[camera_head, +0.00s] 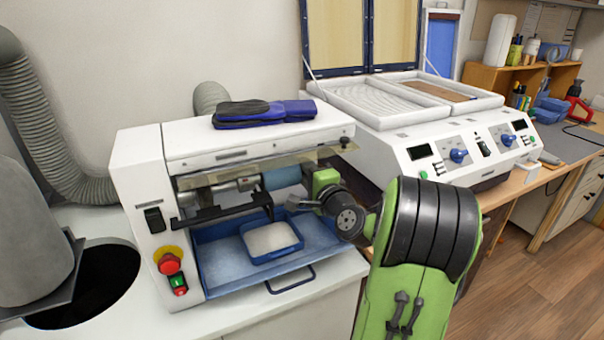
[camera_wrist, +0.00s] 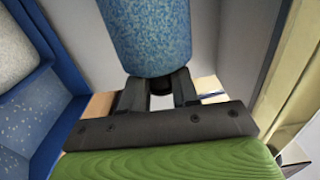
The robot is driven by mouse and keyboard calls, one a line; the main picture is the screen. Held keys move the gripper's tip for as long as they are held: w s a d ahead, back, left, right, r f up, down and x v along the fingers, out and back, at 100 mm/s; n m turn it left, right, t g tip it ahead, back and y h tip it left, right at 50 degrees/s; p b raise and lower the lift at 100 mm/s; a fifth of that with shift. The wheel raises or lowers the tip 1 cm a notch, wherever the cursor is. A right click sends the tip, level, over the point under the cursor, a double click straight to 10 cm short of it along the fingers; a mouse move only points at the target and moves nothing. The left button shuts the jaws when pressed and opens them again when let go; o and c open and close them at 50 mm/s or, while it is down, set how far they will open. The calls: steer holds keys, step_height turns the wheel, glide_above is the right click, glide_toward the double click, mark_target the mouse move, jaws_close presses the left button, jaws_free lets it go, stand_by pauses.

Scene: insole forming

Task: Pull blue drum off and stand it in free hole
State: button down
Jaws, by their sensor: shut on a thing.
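The blue drum (camera_head: 283,178) sits in the opening of the white machine (camera_head: 240,150), on the right side, under a clear guard. In the wrist view the blue speckled drum (camera_wrist: 148,38) fills the top middle. My gripper (camera_head: 302,202) is at the drum's right end in the head view. In the wrist view my gripper (camera_wrist: 160,88) is shut on a short dark piece at the near end of the drum. I cannot tell whether the drum has moved along its axle. No free hole for a drum can be made out clearly; the arm hides the area to the right.
A blue tray (camera_head: 215,268) below the opening holds a smaller blue tray of white material (camera_head: 298,230). A control unit (camera_head: 450,145) stands right. A large round bench opening (camera_head: 100,285) is left.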

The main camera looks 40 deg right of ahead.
steer(key=shift+s+d, duration=0.25)
steer(key=shift+d, duration=0.65)
steer(key=shift+s+d, duration=0.25)
steer(key=shift+d, duration=0.6)
steer(key=b+v, duration=0.7)
steer(key=v, duration=0.8)
steer(key=shift+a, duration=0.1)
